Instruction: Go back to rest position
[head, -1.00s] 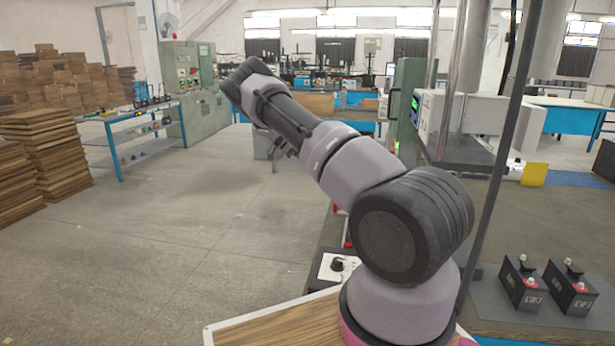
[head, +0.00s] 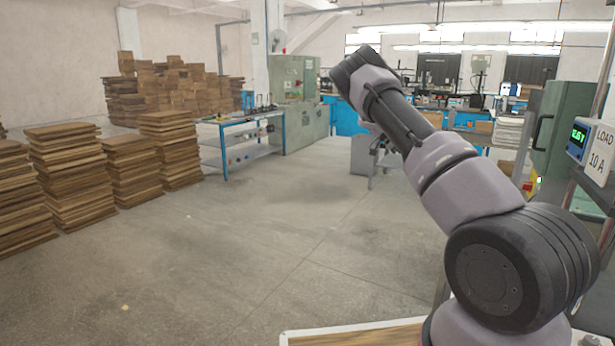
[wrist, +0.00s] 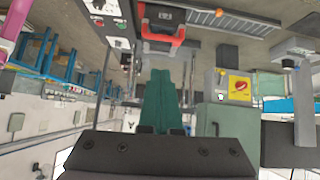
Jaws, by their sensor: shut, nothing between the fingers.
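My arm (head: 450,180) reaches up and away from the lower right of the head view, held above the floor. Its far end points up and left, and the fingers cannot be made out there. In the wrist view my gripper (wrist: 164,75) shows as two teal strips lying together above a dark bolted bar. It is shut and empty. No battery can be made out in the head view now.
Stacked wooden boards (head: 72,170) line the left. A blue-framed bench (head: 240,135) stands behind. The middle floor is clear.

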